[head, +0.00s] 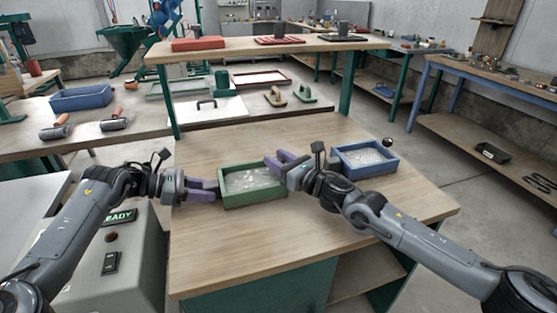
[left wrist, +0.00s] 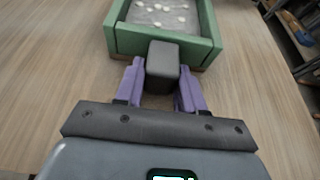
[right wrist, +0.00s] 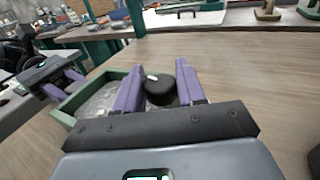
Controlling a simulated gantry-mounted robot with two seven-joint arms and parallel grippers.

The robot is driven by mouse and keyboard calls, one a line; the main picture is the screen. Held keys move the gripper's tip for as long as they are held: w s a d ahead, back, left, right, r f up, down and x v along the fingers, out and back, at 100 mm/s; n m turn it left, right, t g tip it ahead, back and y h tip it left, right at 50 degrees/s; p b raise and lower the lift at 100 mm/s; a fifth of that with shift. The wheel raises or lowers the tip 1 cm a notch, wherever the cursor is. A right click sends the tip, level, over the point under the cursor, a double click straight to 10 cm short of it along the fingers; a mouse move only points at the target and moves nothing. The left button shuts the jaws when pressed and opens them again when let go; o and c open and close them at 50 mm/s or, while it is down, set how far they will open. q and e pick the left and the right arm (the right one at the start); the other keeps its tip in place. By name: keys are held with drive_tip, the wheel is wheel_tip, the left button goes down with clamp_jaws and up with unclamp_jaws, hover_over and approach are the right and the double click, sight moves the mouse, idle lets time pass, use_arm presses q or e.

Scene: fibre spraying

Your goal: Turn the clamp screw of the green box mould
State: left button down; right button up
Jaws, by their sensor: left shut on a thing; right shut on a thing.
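The green box mould (head: 256,199) sits on the wooden table with pale, shiny material inside. My left gripper (head: 211,190) is at its left side. In the left wrist view its purple fingers are shut on a dark grey block (left wrist: 163,62) at the green wall (left wrist: 129,42). My right gripper (head: 279,161) is at the mould's far right corner. In the right wrist view its fingers are shut on a round black knob (right wrist: 159,90) with a white mark, the clamp screw, beside the green mould (right wrist: 63,116). The screw's shaft is hidden.
A blue box mould (head: 367,169) with similar material stands right of my right gripper, close to that arm. A raised shelf (head: 250,45) with red and dark items spans the back. The table front is clear. A control box with a READY display (head: 119,216) stands at left.

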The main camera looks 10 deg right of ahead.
idle(0.4)
drive_tip(key=o, duration=0.9)
drive_tip(key=shift+o, duration=0.2)
drive_tip(key=shift+s, duration=0.1)
drive_tip(key=v, duration=1.2)
drive_tip(key=shift+a, duration=0.15)
